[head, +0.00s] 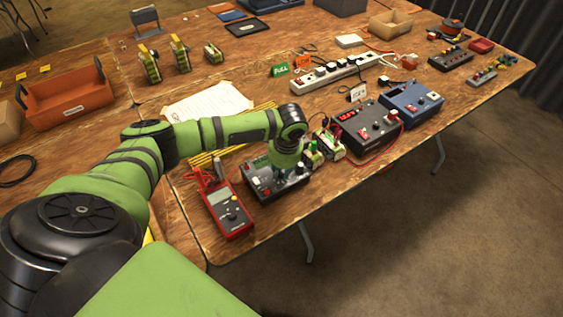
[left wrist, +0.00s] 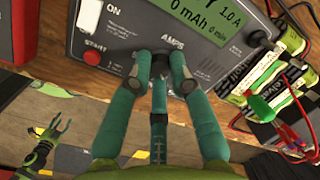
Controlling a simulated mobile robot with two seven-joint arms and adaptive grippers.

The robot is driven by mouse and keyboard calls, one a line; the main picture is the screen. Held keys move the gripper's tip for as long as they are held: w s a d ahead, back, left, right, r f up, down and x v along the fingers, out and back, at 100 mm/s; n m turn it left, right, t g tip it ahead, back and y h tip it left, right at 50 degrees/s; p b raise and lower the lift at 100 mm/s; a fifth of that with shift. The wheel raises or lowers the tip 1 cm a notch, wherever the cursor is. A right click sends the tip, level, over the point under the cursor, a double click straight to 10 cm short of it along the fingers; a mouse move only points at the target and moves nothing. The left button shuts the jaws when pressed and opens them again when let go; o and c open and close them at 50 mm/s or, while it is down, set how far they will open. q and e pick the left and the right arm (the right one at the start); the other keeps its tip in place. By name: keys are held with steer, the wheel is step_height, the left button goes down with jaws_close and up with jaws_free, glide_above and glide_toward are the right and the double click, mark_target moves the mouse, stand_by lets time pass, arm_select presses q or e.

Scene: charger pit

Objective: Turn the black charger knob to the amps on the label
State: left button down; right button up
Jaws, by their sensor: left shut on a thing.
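The grey charger (head: 258,187) sits near the table's front edge. In the left wrist view its face (left wrist: 122,38) shows a green display (left wrist: 205,15) reading 0 mAh and 1.0 A, with the word AMPS above my fingers. In the head view my left gripper (head: 284,172) points down onto the charger. My right gripper (left wrist: 48,126) shows small at the lower left of the left wrist view, fingers apart and empty.
A red multimeter (head: 228,211) stands left of the charger. Battery packs (head: 329,141) with leads lie at its right, also in the left wrist view (left wrist: 272,75). A black charger (head: 367,131) and a blue one (head: 416,104) stand farther right. A paper (head: 205,102) lies behind my arm.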

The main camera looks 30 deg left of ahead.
mark_target(285, 182)
arm_select(q)
steer(key=c, duration=1.1)
jaws_free()
steer(key=r, duration=0.4)
steer(key=d+r, duration=0.1)
steer(key=r, duration=0.3)
steer(key=s+r, duration=0.1)
steer(key=r, duration=0.3)
steer(key=shift+d, duration=0.4)
steer(key=shift+f, duration=0.15)
